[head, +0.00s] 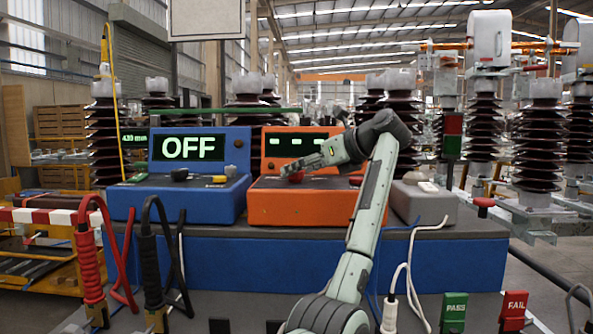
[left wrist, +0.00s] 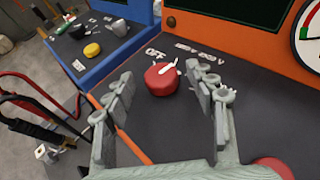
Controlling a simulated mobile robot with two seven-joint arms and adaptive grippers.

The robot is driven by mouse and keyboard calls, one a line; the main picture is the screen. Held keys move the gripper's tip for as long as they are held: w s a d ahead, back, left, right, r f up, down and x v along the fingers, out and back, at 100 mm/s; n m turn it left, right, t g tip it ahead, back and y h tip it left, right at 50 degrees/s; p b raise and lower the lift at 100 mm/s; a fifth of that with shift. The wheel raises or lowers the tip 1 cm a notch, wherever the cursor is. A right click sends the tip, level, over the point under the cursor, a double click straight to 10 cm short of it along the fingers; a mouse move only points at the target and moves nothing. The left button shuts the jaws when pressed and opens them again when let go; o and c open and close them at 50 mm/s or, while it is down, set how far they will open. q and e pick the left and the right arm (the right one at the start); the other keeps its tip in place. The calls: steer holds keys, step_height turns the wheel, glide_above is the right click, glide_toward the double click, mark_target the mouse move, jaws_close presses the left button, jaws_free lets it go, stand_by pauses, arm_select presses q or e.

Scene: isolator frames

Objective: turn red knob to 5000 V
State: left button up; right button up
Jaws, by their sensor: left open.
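The red knob (left wrist: 162,79) sits on the dark sloping top of the orange box (head: 290,207). It carries a white pointer tilted toward the upper right in the left wrist view. White labels stand behind it: OFF (left wrist: 155,53) and blurred voltage markings (left wrist: 200,50) to its right. My left gripper (left wrist: 160,85) is open, with one finger on either side of the knob and visible space on both sides; I cannot tell whether either touches. In the head view the left gripper (head: 302,167) is over the orange box, mostly covering the knob. My right gripper is not in view.
A blue box (head: 180,205) with a display reading OFF stands left of the orange one. A grey box (head: 425,207) stands to the right. A second red part (left wrist: 272,168) lies near the gripper. Red and black cabled probes (head: 90,265) stand front left.

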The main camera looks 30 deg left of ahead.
arm_select(q)
steer(key=shift+x, duration=1.3)
steer(key=c, duration=1.2)
